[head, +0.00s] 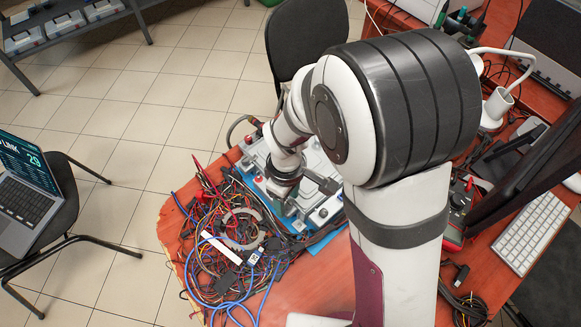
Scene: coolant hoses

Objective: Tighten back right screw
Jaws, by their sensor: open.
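A grey-white housing (254,157) stands on a blue base (298,225) on the red table. Small dark and red fittings show along its edges, including a red one (259,180) at its left. My gripper (289,208) points down over the front part of the housing. Its fingers are small and dark here, and I cannot tell whether they touch anything. No object shows held in it. My arm hides the right and back-right part of the housing, so I cannot make out the back right screw.
A tangle of cables (225,250) covers the table to the left and front of the housing. A black chair (297,45) stands behind. Bare red tabletop (310,285) shows in front.

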